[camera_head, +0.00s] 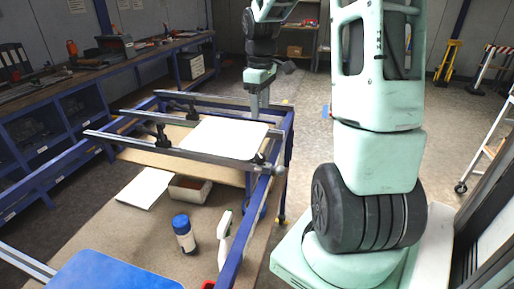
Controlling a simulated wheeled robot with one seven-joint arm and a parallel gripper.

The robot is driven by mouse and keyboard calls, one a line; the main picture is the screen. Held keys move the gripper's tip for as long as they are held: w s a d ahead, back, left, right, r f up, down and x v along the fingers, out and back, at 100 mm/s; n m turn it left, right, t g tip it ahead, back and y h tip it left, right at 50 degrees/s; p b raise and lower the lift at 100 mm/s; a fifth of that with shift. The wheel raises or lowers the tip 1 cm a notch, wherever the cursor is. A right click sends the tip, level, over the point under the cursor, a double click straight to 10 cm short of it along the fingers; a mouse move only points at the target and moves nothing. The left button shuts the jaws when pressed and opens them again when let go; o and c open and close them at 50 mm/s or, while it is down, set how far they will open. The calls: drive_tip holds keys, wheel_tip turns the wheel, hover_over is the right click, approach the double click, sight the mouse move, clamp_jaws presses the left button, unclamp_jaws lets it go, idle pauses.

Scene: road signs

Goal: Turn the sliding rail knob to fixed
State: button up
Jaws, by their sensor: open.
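A blue-framed table carries silver sliding rails, the front one (180,154) and a rear one (185,119). The front rail ends at the right in a round grey knob (281,171) beside the blue frame. A black clamp knob (160,138) stands on the front rail toward the left. Which knob is the sliding rail knob, and its setting, I cannot tell. My gripper (258,112) points down behind the right part of the rails, above and apart from the front rail's end knob. Its fingers show nearly edge-on, open, with nothing seen between them.
A white sheet (222,138) lies across the rails. On the lower shelf are a blue-capped bottle (184,234), a white handheld tool (225,236), an open box (188,188) and a white sheet (145,187). A workbench (120,68) stands at left; a ladder (492,135) at right.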

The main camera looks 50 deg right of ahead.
sight(260, 156)
wheel_tip(260, 156, down, 17)
drive_tip(key=shift+r+p, duration=0.2)
drive_tip(key=shift+p, duration=0.35)
drive_tip(key=c, duration=1)
